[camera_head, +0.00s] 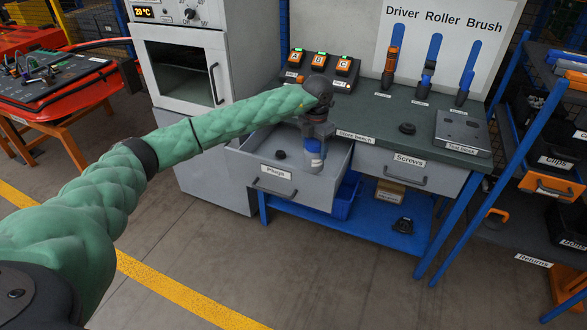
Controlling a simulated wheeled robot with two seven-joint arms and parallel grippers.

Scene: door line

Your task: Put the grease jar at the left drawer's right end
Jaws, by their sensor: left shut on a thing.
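The left drawer (262,184), labelled Plugs, is pulled open from the bench. My left arm reaches across from the left, and my left gripper (315,140) points down at the drawer's right end. It is shut on the grease jar (314,158), a small upright jar with blue and pale parts. The gripper hides the jar's top. The jar shows against the drawer's inside near its right wall; I cannot tell whether it touches the floor. My right gripper is not in view.
A small dark piece (280,154) lies in the drawer, left of the jar. The Screws drawer (405,170) beside it is shut. The bench top (385,125) holds an A-B-C box (320,64) and a grey test block (462,130). A white oven (185,65) stands left.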

